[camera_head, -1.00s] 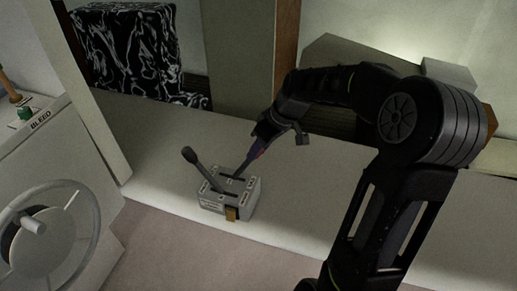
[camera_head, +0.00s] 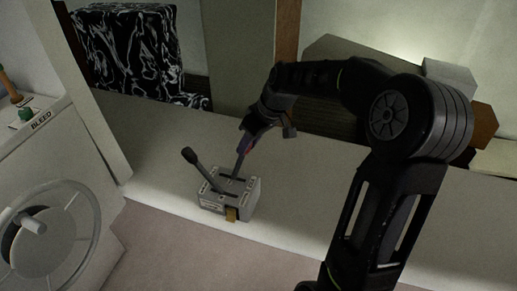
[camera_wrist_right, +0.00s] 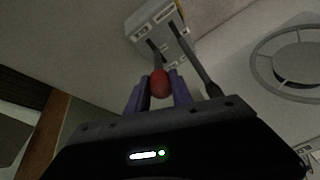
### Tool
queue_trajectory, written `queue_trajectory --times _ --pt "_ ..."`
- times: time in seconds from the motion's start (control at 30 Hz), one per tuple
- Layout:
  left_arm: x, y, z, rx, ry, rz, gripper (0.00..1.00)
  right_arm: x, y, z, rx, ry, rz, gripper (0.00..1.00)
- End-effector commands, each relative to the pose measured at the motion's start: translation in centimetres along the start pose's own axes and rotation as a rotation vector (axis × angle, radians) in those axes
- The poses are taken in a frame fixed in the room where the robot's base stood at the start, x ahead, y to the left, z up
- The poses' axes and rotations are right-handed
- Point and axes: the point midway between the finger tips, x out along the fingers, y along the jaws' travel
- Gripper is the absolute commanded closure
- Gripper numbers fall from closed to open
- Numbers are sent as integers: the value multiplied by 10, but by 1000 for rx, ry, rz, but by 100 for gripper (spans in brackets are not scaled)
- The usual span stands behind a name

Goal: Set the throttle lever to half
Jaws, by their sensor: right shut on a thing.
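A grey control box (camera_head: 228,204) sits on the pale bench with two levers in slots on its top. One lever with a black knob (camera_head: 188,155) leans to the upper left and stands free. The other lever (camera_head: 239,167) rises nearly upright, leaning slightly right, to my right gripper (camera_head: 248,142). In the right wrist view that lever's red knob (camera_wrist_right: 160,83) sits between the purple fingers, which are shut on it. The black-knobbed lever (camera_wrist_right: 213,88) also shows there, just right of the fingers. The slot marks are too small to read. My left gripper is not in view.
A white cabinet with a handwheel (camera_head: 50,235) and a panel marked BLEED stands at the left. A black-and-white patterned block (camera_head: 125,50) is at the back left. A brown post (camera_head: 286,35) rises behind my right arm. The bench right of the box is clear.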

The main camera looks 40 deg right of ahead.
Motion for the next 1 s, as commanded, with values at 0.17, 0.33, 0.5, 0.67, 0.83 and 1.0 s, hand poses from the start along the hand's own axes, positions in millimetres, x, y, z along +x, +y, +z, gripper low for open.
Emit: queue_trajectory --times 0.17,0.33,0.5,0.67,0.83,1.0 --pt "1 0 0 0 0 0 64 9 -19 -44 -6 12 -3 100" --pt "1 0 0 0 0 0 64 13 -24 -55 -2 12 -3 100" --pt "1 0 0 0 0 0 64 13 -25 -55 -3 13 -4 100" --pt "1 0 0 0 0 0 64 13 -25 -55 -4 13 -4 62" --pt "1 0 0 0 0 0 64 13 -23 -53 -2 9 -2 51" --pt "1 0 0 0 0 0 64 14 -23 -52 -1 7 -2 51"
